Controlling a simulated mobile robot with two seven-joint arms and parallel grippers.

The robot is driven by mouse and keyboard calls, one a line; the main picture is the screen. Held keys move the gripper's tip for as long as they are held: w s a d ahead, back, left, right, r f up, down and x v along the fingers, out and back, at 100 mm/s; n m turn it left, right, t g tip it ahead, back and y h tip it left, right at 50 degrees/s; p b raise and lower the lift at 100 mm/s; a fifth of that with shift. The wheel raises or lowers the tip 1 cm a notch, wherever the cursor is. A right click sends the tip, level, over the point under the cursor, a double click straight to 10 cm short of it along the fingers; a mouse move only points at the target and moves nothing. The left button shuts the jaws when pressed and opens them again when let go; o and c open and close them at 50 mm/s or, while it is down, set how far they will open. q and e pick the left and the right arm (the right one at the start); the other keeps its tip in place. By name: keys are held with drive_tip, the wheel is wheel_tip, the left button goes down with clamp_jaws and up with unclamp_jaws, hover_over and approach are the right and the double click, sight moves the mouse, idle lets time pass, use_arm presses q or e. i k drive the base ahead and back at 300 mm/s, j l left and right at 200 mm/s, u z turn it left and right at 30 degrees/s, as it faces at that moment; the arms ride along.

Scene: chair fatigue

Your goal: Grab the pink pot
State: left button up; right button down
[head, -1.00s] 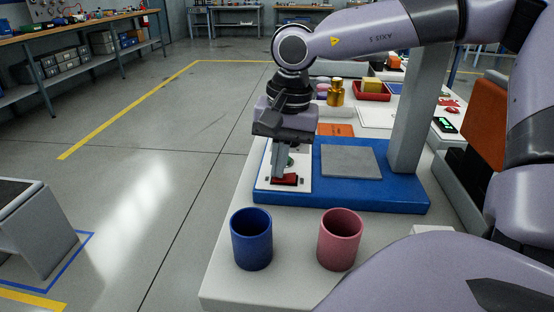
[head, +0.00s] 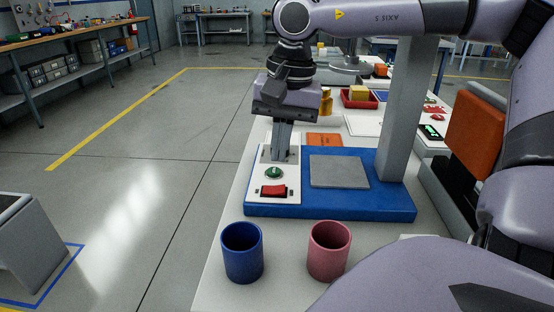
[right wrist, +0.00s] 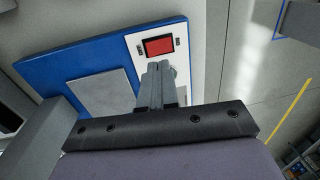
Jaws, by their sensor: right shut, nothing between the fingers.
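The pink pot (head: 329,251) stands upright and open-topped near the front of the white table, to the right of a blue pot (head: 242,252). My right gripper (head: 284,158) points down over the back part of the white switch panel, behind the pots and apart from them. Its fingers are shut and empty. In the right wrist view the shut fingers (right wrist: 155,66) point toward the red switch (right wrist: 159,46). Neither pot shows in the right wrist view. My left gripper is out of view.
A blue base (head: 330,209) with a grey plate (head: 339,171), a grey post (head: 398,120), a red switch and a green button (head: 274,173) lies behind the pots. A red tray (head: 359,101) and gold object stand farther back. An orange panel (head: 474,137) is right.

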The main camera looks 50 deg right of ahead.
sight(330, 240)
drive_tip(key=k+j, duration=0.35)
drive_tip(key=j, duration=0.15)
drive_tip(key=k+j, duration=0.75)
drive_tip(key=j, duration=0.3)
